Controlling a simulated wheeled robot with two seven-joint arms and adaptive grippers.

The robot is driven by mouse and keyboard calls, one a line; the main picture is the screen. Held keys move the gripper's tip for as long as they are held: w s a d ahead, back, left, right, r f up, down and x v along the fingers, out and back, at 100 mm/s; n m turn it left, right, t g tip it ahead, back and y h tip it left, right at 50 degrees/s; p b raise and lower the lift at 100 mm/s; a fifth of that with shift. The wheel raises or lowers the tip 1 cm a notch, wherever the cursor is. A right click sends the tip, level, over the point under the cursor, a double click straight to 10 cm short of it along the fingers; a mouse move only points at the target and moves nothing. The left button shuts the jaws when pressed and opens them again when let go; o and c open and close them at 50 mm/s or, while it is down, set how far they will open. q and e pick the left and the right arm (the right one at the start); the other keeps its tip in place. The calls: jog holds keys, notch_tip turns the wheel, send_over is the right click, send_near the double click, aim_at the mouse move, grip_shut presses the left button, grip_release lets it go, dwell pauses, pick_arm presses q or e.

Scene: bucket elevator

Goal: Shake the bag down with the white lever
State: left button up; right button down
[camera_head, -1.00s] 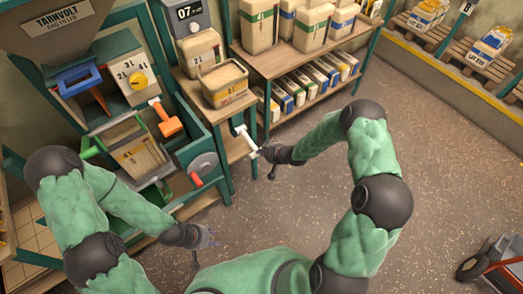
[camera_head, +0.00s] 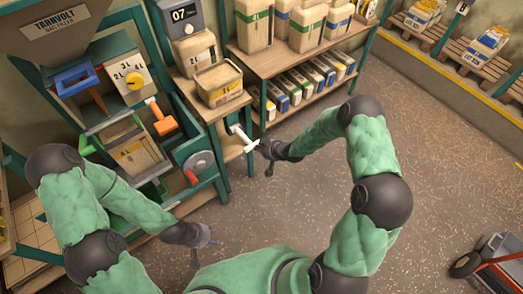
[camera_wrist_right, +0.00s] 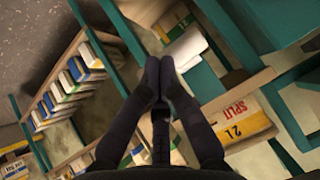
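The white lever (camera_head: 243,138) is a T-shaped handle beside the teal frame, right of the filling machine. In the right wrist view it (camera_wrist_right: 187,47) lies just beyond my fingertips. My right gripper (camera_head: 261,148) is at the lever's near end. Its fingers (camera_wrist_right: 159,75) meet at the tips in the wrist view; I cannot tell whether they pinch the lever. The tan paper bag (camera_head: 138,157) stands in the machine beneath the hopper, partly hidden by a bar and the frame. My left gripper (camera_head: 211,238) is low, away from the machine, its fingers too small to read.
An orange-headed handle (camera_head: 163,124), a green handle (camera_head: 87,146) and a red-handled wheel (camera_head: 197,167) sit around the bag. An open tan box (camera_head: 218,84) stands on the bench behind the lever. Shelves (camera_head: 310,100) hold packages. Floor at right is clear, except a cart (camera_head: 497,262).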

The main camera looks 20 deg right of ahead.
pick_arm(q)
notch_tip(320, 180, up, 3)
jog(key=shift+p, duration=1.1)
pick_arm(e)
jog(key=s+d+r, duration=0.3)
jog(key=s+d, duration=0.1)
jog(key=s, duration=0.4)
jog(key=shift+s+d+r, duration=0.15)
jog(key=shift+s+d, duration=0.05)
jog(key=shift+d, duration=0.1)
pick_arm(q)
jog(key=shift+s+d, duration=0.1)
